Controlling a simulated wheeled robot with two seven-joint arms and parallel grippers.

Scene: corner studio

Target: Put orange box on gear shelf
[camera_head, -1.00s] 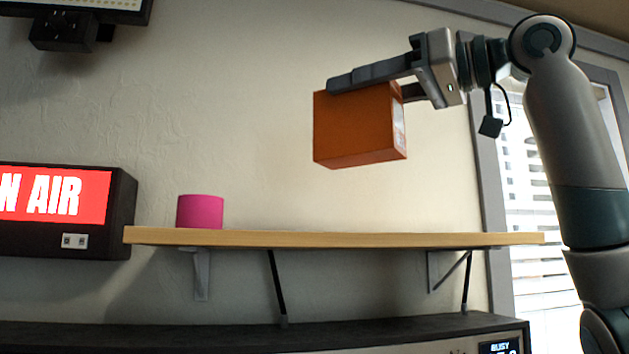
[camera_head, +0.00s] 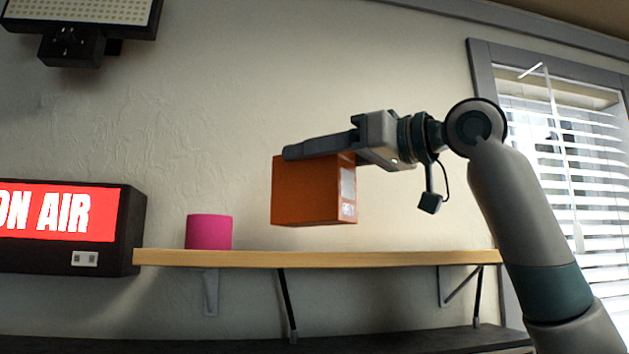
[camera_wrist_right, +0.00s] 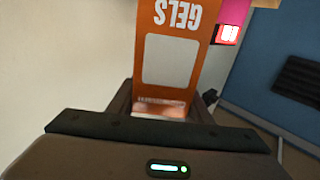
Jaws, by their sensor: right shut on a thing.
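The orange box (camera_head: 308,195) is held in my right gripper (camera_head: 318,150), whose fingers are shut on its upper part. The box hangs above the wooden gear shelf (camera_head: 400,258), with a gap between its bottom and the shelf in the head view. In the right wrist view the box (camera_wrist_right: 205,75) shows a white panel and the letters GELS between the fingers. My left gripper is not in view.
A pink cylinder (camera_head: 209,232) stands on the left end of the shelf. A lit ON AIR sign (camera_head: 50,213) is left of the shelf. A window with blinds (camera_head: 570,180) is at the right. The shelf right of the cylinder is clear.

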